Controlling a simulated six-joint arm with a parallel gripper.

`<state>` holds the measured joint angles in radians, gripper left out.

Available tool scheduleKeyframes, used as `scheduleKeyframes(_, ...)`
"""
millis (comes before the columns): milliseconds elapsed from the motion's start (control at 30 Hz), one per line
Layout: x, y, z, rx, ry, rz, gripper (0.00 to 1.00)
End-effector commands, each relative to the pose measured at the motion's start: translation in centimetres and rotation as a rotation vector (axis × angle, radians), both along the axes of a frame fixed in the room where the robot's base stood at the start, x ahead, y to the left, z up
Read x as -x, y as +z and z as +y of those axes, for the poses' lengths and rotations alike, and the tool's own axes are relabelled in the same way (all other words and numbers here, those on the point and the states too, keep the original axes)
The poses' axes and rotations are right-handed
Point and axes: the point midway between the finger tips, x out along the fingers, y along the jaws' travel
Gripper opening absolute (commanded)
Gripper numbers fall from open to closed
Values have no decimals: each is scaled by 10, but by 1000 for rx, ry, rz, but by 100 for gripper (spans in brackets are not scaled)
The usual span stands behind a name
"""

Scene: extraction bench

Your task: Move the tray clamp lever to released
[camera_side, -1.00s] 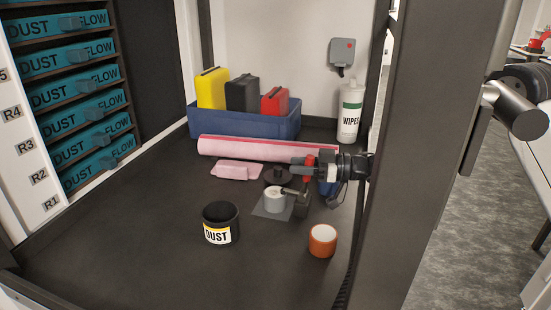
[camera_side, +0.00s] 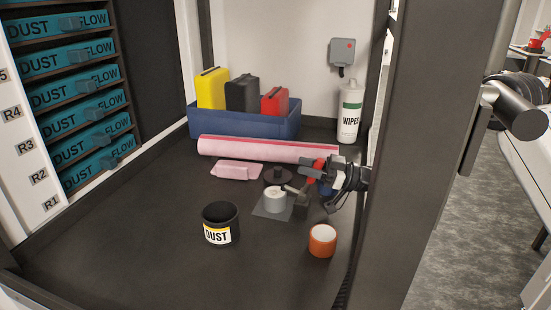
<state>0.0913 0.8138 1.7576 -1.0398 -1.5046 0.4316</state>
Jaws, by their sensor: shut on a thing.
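The tray clamp (camera_side: 301,199) stands at the centre right of the bench, with a grey arm reaching left over a pale round piece (camera_side: 275,202) on a small grey plate (camera_side: 268,213). Its red lever (camera_side: 319,166) leans up and to the right. My gripper (camera_side: 316,172) comes in from the right, tilted, and is shut on the red lever. The fingers and the clamp body hide part of the lever and its pivot.
A dark round piece (camera_side: 278,176) stands just behind the clamp. A pink roll (camera_side: 255,148) and pink pad (camera_side: 236,171) lie behind. An orange roll (camera_side: 322,241) and a black DUST tub (camera_side: 220,222) stand in front. A dark post (camera_side: 432,150) stands at the right.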

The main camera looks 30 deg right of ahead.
Motion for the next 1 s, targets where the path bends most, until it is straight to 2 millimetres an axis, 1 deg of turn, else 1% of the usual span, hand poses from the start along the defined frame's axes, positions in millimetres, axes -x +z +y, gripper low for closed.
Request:
scheduleKeyframes(133,3,-2,-2,-29,0,-24,0)
scheduleKeyframes(433,3,-1,-3,-31,-2,-28,0)
scheduleKeyframes(467,3,-1,-3,-31,-2,-28,41)
scheduleKeyframes(500,3,-1,-3,-31,-2,-28,54)
scheduleKeyframes(567,3,-1,-3,-31,-2,-28,73)
scheduleKeyframes(1000,3,2,-3,-30,-2,-30,73)
